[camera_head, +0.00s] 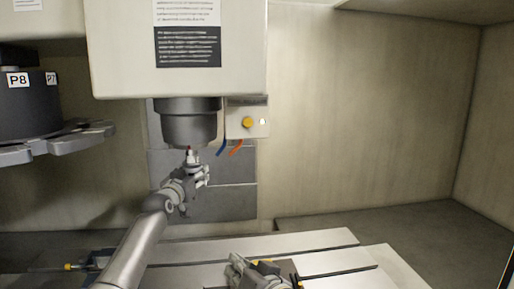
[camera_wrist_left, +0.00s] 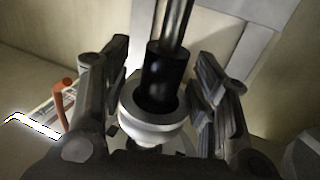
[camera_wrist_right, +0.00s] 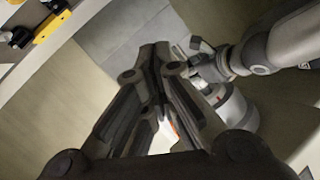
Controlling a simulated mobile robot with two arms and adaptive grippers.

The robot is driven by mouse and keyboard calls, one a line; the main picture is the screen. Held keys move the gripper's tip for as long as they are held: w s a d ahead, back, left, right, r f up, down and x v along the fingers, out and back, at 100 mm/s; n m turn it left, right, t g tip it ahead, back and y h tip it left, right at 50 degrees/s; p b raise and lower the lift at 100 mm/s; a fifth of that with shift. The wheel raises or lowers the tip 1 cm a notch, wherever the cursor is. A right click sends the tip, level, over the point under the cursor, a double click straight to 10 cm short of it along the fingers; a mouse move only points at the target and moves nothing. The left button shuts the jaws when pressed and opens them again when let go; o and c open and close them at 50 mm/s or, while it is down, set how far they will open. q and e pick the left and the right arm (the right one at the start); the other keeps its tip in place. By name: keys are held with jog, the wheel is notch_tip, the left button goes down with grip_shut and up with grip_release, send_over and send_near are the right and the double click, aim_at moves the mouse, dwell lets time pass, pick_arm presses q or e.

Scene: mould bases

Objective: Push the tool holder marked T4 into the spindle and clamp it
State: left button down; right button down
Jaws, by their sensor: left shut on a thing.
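The spindle (camera_head: 189,122) hangs from the machine head as a dark grey cylinder. My left gripper (camera_head: 190,170) is just below it. In the left wrist view my left gripper (camera_wrist_left: 158,92) is shut on a tool holder with a pale flange ring (camera_wrist_left: 155,132) and a dark cylindrical part (camera_wrist_left: 165,72). No T4 marking is readable. I cannot tell whether the holder touches the spindle. My right gripper (camera_wrist_right: 160,65) has its fingertips together in the right wrist view, with nothing visible between them. A box with a yellow button (camera_head: 248,122) is right of the spindle.
A tool carousel (camera_head: 28,105) with P8 and P7 labels and grey forks stands at left. The slotted table (camera_head: 325,243) lies below. The right side of the enclosure looks free.

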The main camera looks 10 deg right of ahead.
aim_at(189, 158)
pick_arm(q)
jog(key=shift+w+r, duration=0.1)
jog(key=shift+r, duration=0.25)
pick_arm(e)
jog(key=w+d+r+n+t+h, duration=0.1)
jog(key=w+d+r+n+t, duration=0.15)
jog(key=r, duration=1.05)
jog(key=w+d+r+n+t+h, duration=0.1)
jog(key=w+d+r+t, duration=0.15)
jog(key=r, duration=1.05)
jog(key=w, duration=0.8)
jog(key=shift+d+f, duration=0.1)
jog(key=shift+d, duration=0.05)
pick_arm(q)
jog(key=shift+r, duration=0.35)
jog(key=shift+r, duration=2.25)
